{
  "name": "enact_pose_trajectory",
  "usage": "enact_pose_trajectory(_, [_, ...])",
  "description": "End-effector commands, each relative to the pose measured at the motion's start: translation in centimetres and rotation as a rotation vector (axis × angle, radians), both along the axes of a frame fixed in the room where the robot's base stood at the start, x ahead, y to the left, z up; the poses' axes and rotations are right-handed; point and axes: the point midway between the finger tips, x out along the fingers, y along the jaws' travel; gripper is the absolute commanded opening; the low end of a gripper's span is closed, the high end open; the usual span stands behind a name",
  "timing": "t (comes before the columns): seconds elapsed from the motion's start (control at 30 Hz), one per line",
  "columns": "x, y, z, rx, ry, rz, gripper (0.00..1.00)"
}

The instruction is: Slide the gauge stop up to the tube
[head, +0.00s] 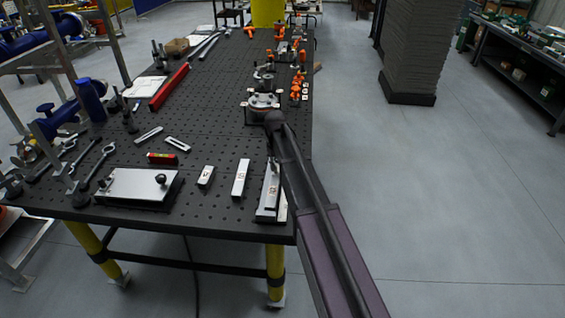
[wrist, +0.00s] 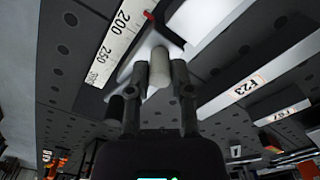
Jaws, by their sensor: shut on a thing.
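My gripper (wrist: 158,82) has its two dark fingers shut on a grey, round-ended knob (wrist: 159,66), which looks like the handle of the gauge stop. The stop's pale body (wrist: 148,48) shows behind the knob, beside a white scale (wrist: 116,38) marked 200, 250 and 300. A small red mark (wrist: 149,15) lies near the scale's 200 end. In the head view my gripper (head: 273,160) is low over the pale gauge (head: 267,206) at the bench's front right corner, and my arm hides part of it. I cannot make out the tube for certain.
The dark perforated bench (head: 215,130) carries two pale blocks (head: 240,179) (head: 206,177) left of the gauge and a plate with a black knob (head: 140,186). A clamp fixture (head: 263,103) stands behind. Open floor (head: 430,190) lies right of the bench.

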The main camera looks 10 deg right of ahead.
Motion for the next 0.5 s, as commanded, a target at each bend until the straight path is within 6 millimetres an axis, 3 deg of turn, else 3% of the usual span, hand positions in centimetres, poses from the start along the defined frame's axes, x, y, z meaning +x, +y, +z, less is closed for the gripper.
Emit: enact_pose_trajectory(0.5, [-1.7,0.5,0.0,0.0,0.001,0.001,0.02])
